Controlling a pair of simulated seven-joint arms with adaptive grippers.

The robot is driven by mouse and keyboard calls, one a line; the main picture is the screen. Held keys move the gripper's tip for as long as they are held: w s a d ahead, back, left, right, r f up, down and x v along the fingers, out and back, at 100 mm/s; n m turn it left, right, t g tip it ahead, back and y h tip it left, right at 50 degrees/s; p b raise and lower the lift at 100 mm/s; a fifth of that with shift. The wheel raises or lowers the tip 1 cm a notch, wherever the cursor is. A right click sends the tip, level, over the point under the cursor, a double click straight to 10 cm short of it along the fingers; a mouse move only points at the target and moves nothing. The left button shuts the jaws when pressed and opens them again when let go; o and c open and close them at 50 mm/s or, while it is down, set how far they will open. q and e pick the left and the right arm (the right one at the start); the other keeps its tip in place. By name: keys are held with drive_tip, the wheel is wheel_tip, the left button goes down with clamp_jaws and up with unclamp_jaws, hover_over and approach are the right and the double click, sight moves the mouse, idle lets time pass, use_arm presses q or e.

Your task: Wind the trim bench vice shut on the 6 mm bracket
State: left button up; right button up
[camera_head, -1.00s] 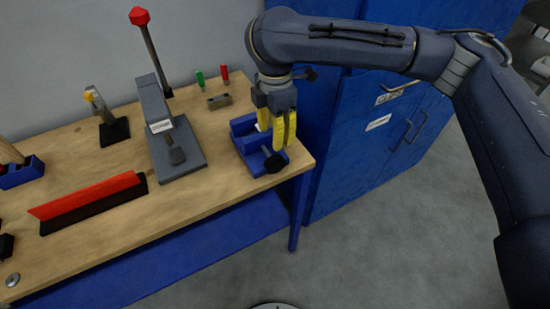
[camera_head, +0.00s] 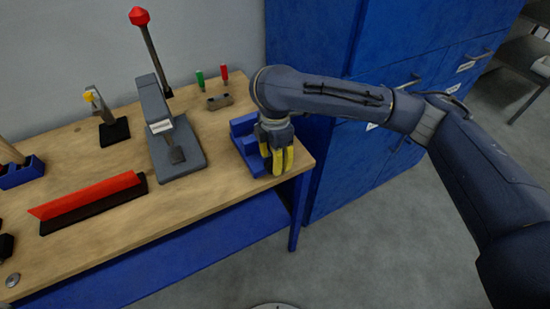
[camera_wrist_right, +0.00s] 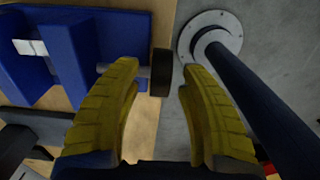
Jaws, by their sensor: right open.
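The blue vice (camera_head: 243,126) stands at the right end of the bench, partly hidden by my right gripper (camera_head: 277,160). In the right wrist view its blue body (camera_wrist_right: 68,60) shows with a grey screw and a black round handle (camera_wrist_right: 160,72). A small pale piece (camera_wrist_right: 30,47), perhaps the bracket, sits between the vice's blue blocks. My right gripper's yellow fingers (camera_wrist_right: 159,74) are open and point at the handle, one on each side. I cannot tell whether they touch it. My left gripper is not in view.
A grey press (camera_head: 160,125) with a red-knobbed lever stands left of the vice. A grey block (camera_head: 220,102) and green and red handles lie behind. A red strip (camera_head: 85,197) lies at the front left. Blue cabinets (camera_head: 330,150) stand right of the bench.

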idle(0.3)
clamp_jaws()
drive_tip(key=shift+d+y, duration=0.1)
drive_tip(key=shift+y, duration=0.2)
drive_tip(key=g+y, duration=0.1)
drive_tip(key=y, duration=0.2)
drive_tip(key=shift+w+d+f+g, duration=0.15)
drive_tip(key=shift+w+d+g, duration=0.05)
drive_tip(key=shift+d+g, duration=0.2)
drive_tip(key=shift+w+f+g+y, duration=0.1)
drive_tip(key=shift+g+y, duration=0.6)
drive_tip(key=shift+y, duration=0.5)
